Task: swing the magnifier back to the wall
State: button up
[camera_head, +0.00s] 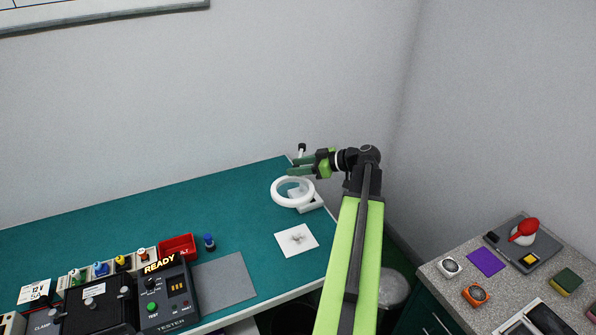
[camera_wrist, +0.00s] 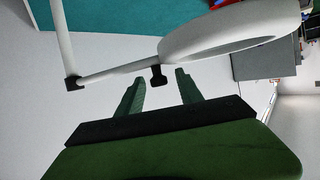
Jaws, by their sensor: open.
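The magnifier (camera_head: 293,192) is a white ring lens over the far right corner of the green bench. A white post with a dark knob stands behind it. In the wrist view its thick ring (camera_wrist: 228,32) is at upper right, joined to a thin white arm (camera_wrist: 120,72). A small black knob (camera_wrist: 158,76) is beside the ring. My gripper (camera_head: 291,168) is just above the ring in the head view. In the wrist view my gripper (camera_wrist: 159,80) is open, its green fingers on either side of the black knob. I cannot tell whether they touch it.
The green bench (camera_head: 130,220) has clear room at the back, against the grey wall (camera_head: 250,80). A white card (camera_head: 297,240), a grey mat (camera_head: 224,279), a red bin (camera_head: 178,246) and a tester (camera_head: 166,298) are nearer. A separate speckled counter (camera_head: 455,288) is at right.

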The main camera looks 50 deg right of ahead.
jog(key=shift+w+a, duration=0.1)
jog(key=shift+w, duration=0.1)
grip_shut()
jog(key=shift+f, duration=0.1)
dwell(1.2)
jog(key=shift+s, duration=0.15)
